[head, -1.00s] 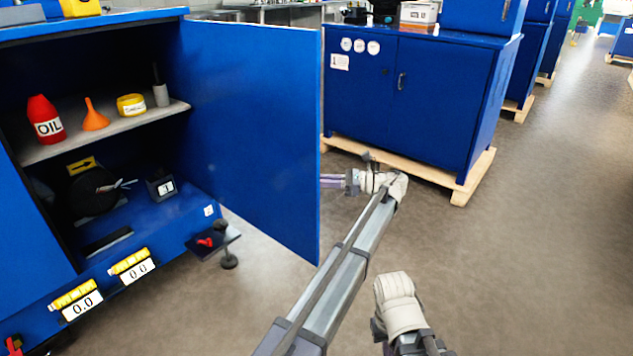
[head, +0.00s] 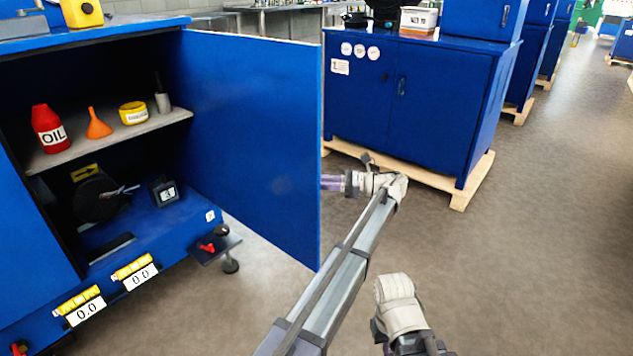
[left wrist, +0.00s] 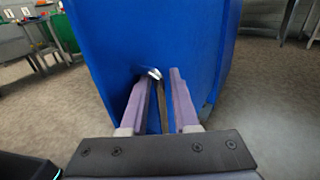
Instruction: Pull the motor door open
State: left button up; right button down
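The motor door (head: 255,145) is a flat blue panel, swung wide out from the cabinet at the left. The cabinet's inside is exposed. My left arm reaches around the door's free edge. My left gripper (left wrist: 160,88) is at the door's outer face, mostly hidden behind the panel in the head view. In the left wrist view its purple fingers stand on both sides of a narrow metal handle (left wrist: 154,73) and appear closed on it. Part of my right arm shows at the lower middle in the head view, but its gripper does not.
A shelf (head: 110,139) holds a red oil bottle (head: 49,128), an orange funnel (head: 97,124) and a yellow tin (head: 133,113). A small ledge (head: 216,246) sticks out below the door. Another blue cabinet (head: 440,110) on a pallet stands behind. The floor at right is clear.

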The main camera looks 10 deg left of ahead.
pick_arm(q)
notch_tip(320, 180, up, 8)
jog(key=p, duration=0.6)
jog(key=shift+w+a+f, duration=0.15)
jog(key=shift+w+f, duration=0.05)
jog(key=shift+f, duration=0.05)
notch_tip(320, 180, down, 7)
jog(key=d+m+h, duration=0.1)
jog(key=h, duration=0.2)
jog(key=w+d, duration=0.5)
jog(key=w, duration=0.1)
jog(key=shift+w+d+r, duration=0.2)
jog(key=shift+w+d, duration=0.1)
